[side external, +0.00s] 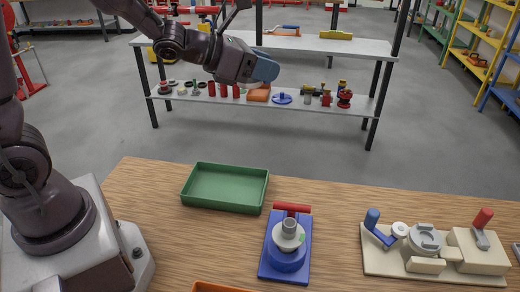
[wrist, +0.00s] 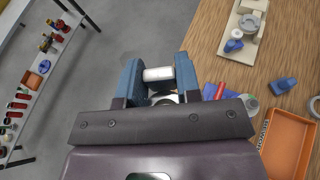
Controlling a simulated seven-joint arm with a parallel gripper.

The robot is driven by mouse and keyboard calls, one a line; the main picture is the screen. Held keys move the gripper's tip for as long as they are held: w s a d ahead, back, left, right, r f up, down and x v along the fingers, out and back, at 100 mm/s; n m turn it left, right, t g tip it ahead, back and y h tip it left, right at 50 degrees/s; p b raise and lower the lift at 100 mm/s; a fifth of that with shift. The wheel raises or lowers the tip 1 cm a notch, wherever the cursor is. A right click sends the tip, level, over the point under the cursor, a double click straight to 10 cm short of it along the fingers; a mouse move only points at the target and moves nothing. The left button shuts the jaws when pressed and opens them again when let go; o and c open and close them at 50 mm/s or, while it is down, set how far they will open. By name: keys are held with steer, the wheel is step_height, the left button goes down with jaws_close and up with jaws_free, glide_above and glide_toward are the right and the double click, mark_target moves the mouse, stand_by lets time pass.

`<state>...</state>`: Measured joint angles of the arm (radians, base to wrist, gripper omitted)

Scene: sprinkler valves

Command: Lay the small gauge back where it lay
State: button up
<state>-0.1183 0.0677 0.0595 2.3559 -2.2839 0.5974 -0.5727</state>
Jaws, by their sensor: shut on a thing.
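My gripper (wrist: 158,78) is shut on a small white piece, which I take to be the small gauge (wrist: 158,73); it spans the gap between the two blue fingers. A round, grey and dark part shows just below it, partly hidden by my gripper. In the side view my gripper (side external: 263,70) is raised well above the table, beyond its far edge, and the held piece is hidden there. I cannot tell from these frames where the gauge lay before.
A green tray (side external: 225,170) stands empty at the table's far edge. A blue stand (side external: 268,262) bears a grey valve with a red handle (side external: 292,208). A beige fixture (side external: 390,266) is at right. An orange tray (wrist: 304,128) and a loose blue piece (wrist: 283,85) lie near. A shelf (side external: 330,104) stands behind.

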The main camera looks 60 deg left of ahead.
step_height(320, 180, down, 5)
steer(key=w+d, duration=0.1)
steer(key=d, duration=0.1)
steer(key=m+g+h, duration=0.3)
steer(key=m+h, duration=0.3)
glide_above(344, 204)
step_height(344, 204, down, 16)
steer(key=f, duration=0.1)
steer(key=shift+w+r, duration=0.1)
steer(key=shift+r, duration=0.15)
steer(key=shift+f, duration=0.15)
steer(key=shift+f, duration=4.1)
steer(key=shift+f, duration=0.3)
steer(key=o, duration=1)
